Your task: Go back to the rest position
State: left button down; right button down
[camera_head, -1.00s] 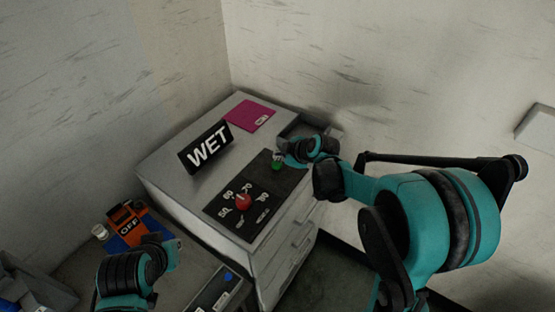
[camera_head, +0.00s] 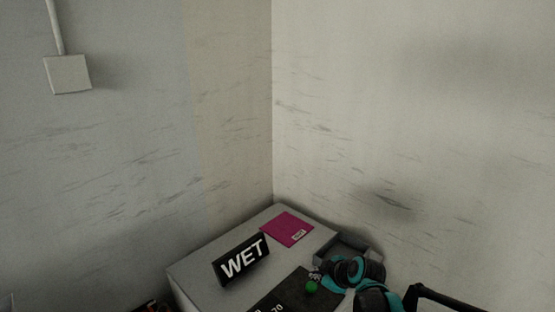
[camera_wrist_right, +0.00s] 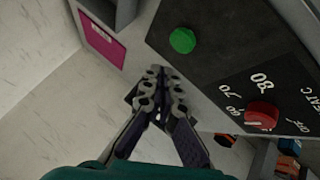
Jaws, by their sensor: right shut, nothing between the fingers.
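My right gripper (camera_wrist_right: 160,75) is shut and empty in the right wrist view. It hangs over the edge of the grey cabinet, near the black control panel (camera_wrist_right: 215,65) with its green button (camera_wrist_right: 182,40) and red knob (camera_wrist_right: 262,114). In the head view the right arm's wrist (camera_head: 352,270) is at the bottom right, beside the green button (camera_head: 311,287). The fingertips are hard to make out there. My left gripper is not in the head view.
Bare walls meet behind the cabinet. A wall box (camera_head: 68,74) is at upper left.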

jog(key=s+d+f+m+h+b, duration=0.1)
jog(key=s+f+m+b, duration=0.2)
jog(key=s, duration=0.5)
jog(key=s+d+f+m+h+b, duration=0.1)
jog(key=s+f+m+b, duration=0.1)
jog(key=s+m, duration=0.3)
jog(key=s+d+f+m+h+b, duration=0.1)
jog(key=s+m+b, duration=0.4)
jog(key=s, duration=0.8)
notch_tip(320, 180, down, 3)
jog(key=shift+d+r+g+h, duration=0.2)
jog(key=shift+d+g+h, duration=0.2)
jog(key=shift+d, duration=0.2)
